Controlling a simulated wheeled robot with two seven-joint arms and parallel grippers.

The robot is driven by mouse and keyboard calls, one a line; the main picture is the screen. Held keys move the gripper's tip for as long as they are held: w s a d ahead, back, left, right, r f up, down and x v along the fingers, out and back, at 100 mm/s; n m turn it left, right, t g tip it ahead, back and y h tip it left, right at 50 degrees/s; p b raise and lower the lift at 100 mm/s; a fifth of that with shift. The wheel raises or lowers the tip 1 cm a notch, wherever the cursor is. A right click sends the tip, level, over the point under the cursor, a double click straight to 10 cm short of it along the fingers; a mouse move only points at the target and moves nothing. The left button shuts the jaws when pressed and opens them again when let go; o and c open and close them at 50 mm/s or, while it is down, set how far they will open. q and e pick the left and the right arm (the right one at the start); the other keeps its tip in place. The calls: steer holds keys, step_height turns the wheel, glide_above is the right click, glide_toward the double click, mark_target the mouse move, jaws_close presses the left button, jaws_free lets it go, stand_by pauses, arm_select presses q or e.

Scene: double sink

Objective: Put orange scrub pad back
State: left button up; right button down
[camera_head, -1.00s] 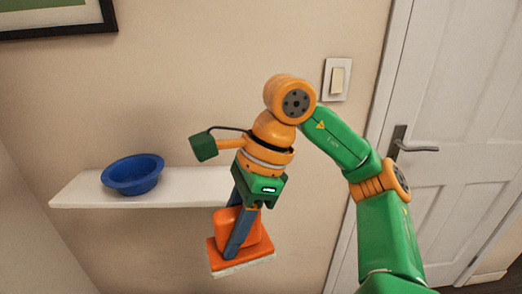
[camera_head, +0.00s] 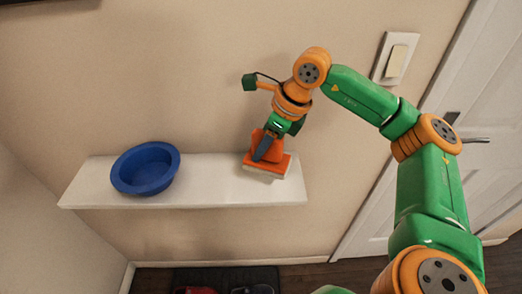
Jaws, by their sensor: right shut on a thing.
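The orange scrub pad (camera_head: 270,160) has an orange handle and base with a pale underside. It is at the right part of the white wall shelf (camera_head: 215,183), upright, at or just above the shelf top; I cannot tell whether it touches. My right gripper (camera_head: 264,150) is shut on the pad's handle from above. The gripper's fingers hide part of the handle. My left gripper is not in view.
A blue bowl (camera_head: 146,168) stands on the left part of the shelf, with clear shelf between it and the pad. A light switch (camera_head: 396,60) and a white door (camera_head: 478,115) are at the right. A dark mat with shoes (camera_head: 225,280) lies on the floor below.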

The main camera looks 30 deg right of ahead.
mark_target(261, 159)
steer(key=shift+w+d+f+p, duration=0.25)
steer(key=shift+w+f+p, duration=0.1)
steer(key=shift+w+f, duration=0.65)
steer(key=f, duration=0.1)
steer(key=f+p, duration=0.1)
steer(key=shift+s+f, duration=0.3)
steer(key=shift+f, duration=0.45)
steer(key=c, duration=0.5)
jaws_free()
steer(key=shift+a+r, duration=0.1)
steer(key=shift+r, duration=0.05)
steer(key=shift+r, duration=0.3)
steer(key=b+v, duration=0.2)
steer(key=v, duration=0.9)
steer(key=shift+s+r, duration=0.15)
steer(key=shift+r, duration=0.15)
